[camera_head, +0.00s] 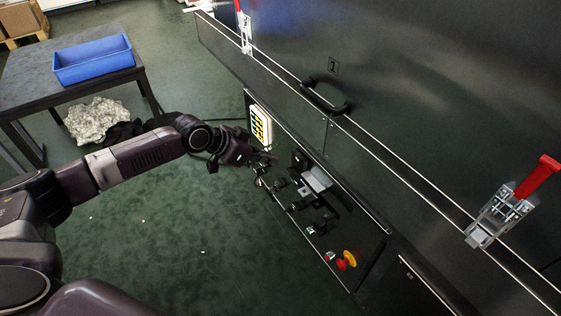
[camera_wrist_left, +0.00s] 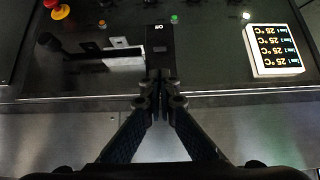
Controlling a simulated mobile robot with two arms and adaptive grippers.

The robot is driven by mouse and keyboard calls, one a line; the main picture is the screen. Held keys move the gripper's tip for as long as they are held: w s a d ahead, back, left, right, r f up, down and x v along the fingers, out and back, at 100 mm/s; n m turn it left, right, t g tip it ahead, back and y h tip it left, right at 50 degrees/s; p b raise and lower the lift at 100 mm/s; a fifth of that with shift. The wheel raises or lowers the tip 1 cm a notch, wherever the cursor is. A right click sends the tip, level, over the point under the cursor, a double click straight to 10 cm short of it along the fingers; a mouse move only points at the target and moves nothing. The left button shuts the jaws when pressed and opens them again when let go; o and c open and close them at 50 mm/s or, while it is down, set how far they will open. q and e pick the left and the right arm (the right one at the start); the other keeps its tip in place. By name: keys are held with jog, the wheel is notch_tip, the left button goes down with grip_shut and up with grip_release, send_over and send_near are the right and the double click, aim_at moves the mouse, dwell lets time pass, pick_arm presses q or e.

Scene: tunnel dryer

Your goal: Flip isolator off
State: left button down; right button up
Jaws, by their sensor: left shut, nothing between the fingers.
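The control panel (camera_head: 318,240) is a dark sloping board on the machine's side. I cannot tell for sure which is the isolator. My left gripper (camera_head: 264,167) is over the panel, below the temperature display. Its fingertips (camera_wrist_left: 160,88) are together and empty, just in front of the switch block and overlapping its near end. Contact is unclear. My right gripper is out of view.
A lit temperature display (camera_head: 260,124) and a red-and-yellow emergency stop (camera_head: 347,260) sit on the panel. A door handle (camera_head: 326,97) and red-handled clamp (camera_head: 515,200) stick out above. A table (camera_head: 30,84) with a blue bin (camera_head: 93,60) stands left. Green floor is mostly clear.

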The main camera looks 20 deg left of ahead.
aim_at(292, 170)
pick_arm(q)
jog(key=b+x, duration=0.2)
jog(key=x, duration=0.7)
jog(key=shift+w+d+f, duration=0.15)
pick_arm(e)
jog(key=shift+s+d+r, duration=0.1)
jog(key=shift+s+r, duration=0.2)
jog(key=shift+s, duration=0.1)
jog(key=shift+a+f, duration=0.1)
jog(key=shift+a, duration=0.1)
